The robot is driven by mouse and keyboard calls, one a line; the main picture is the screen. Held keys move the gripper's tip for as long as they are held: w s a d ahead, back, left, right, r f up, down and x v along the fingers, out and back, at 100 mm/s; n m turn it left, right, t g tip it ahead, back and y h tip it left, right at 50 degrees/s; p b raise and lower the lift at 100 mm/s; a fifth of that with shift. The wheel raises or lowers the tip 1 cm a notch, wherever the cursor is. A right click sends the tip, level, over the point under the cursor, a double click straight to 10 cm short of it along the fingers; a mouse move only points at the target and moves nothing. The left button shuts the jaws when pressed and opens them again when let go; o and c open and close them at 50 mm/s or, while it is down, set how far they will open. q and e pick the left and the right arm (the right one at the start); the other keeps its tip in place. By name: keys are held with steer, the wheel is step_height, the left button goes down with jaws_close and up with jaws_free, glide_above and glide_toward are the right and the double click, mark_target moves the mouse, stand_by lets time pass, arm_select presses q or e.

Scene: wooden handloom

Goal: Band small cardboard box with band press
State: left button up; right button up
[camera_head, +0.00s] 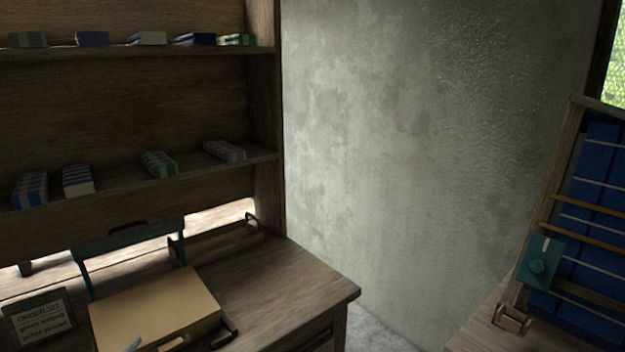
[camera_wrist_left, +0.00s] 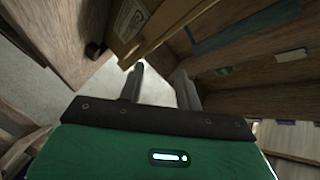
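A tan cardboard box (camera_head: 155,305) lies closed on the wooden bench at the lower left of the head view. The band press (camera_head: 128,245), a dark teal frame, stands just behind the box; whether the box reaches under it I cannot tell. In the left wrist view my left gripper (camera_wrist_left: 160,70) has its two grey fingers apart, with nothing visible between them. A tan, box-like edge (camera_wrist_left: 175,22) lies beyond the fingers, apart from them. A small grey-blue tip at the head view's bottom edge may be my finger. My right gripper is in neither view.
An order slate (camera_head: 40,318) stands left of the box. Shelves (camera_head: 130,180) with several folded cloths rise behind the bench (camera_head: 270,275). The bench top right of the box is mostly clear. A loom with blue cloth (camera_head: 600,165) stands at the right.

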arm_select(q)
steer(key=s+d+f+n+g, duration=0.3)
steer(key=s+d+f+g, duration=0.15)
steer(key=s, duration=0.55)
steer(key=s+d+f+n+g, duration=0.3)
steer(key=s+d+f+g, duration=0.15)
steer(key=s, duration=0.55)
steer(key=s+d+f+n+g, duration=0.2)
steer(key=s+d+f+g, duration=0.25)
steer(key=s, duration=0.45)
steer(key=s+d+f+p+x, duration=0.1)
steer(key=s+x, duration=0.2)
steer(key=x, duration=1.1)
steer(key=s+f+p+x, duration=0.1)
steer(key=s+p+x, duration=0.15)
steer(key=x, duration=1.05)
steer(key=s+a+f+g+p, duration=0.1)
steer(key=s+a+f+p, duration=0.1)
steer(key=s+f, duration=1.5)
steer(key=s, duration=0.3)
steer(key=shift+s+a+f+g+h, duration=0.3)
steer(key=shift+s+a+g, duration=0.05)
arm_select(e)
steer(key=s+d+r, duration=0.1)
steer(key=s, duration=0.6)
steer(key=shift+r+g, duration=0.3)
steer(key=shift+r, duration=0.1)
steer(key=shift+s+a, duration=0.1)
